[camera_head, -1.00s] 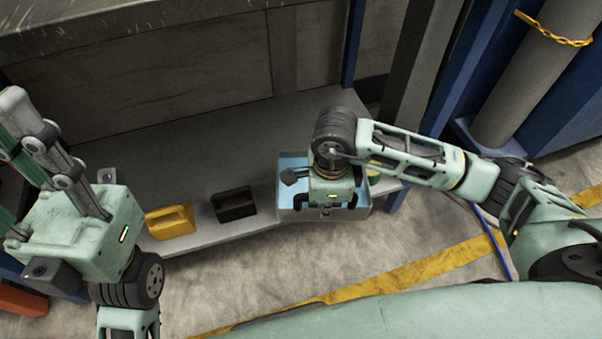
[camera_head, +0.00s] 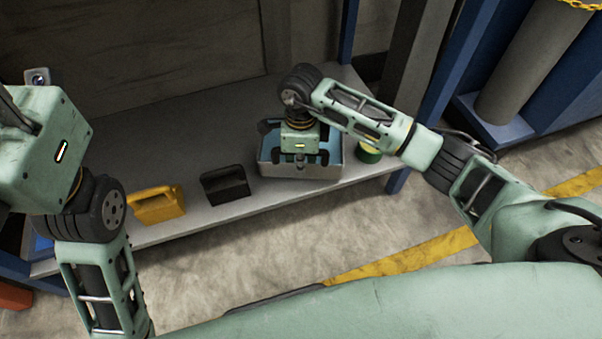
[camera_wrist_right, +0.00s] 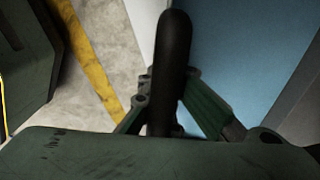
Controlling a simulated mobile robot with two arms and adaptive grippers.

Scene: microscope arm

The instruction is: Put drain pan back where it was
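The drain pan is a grey rectangular pan with a blue inside (camera_head: 334,172); it is on or just above the low grey shelf near its front right end. My right gripper (camera_head: 300,163) points down at the pan and covers much of it. In the right wrist view its linkages converge on a dark finger (camera_wrist_right: 172,75) over the pan's wall, with the blue pan floor (camera_wrist_right: 240,50) to the right. It looks shut on the pan's edge; the fingertip contact is hidden. My left gripper (camera_head: 15,110) is at the left edge, its fingers mostly out of frame.
On the shelf (camera_head: 185,150), a black holder (camera_head: 225,184) and a yellow one (camera_head: 156,205) stand left of the pan. A green round item (camera_head: 369,153) is close on its right. A blue post and a grey column (camera_head: 525,75) rise at right. The shelf behind the pan is clear.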

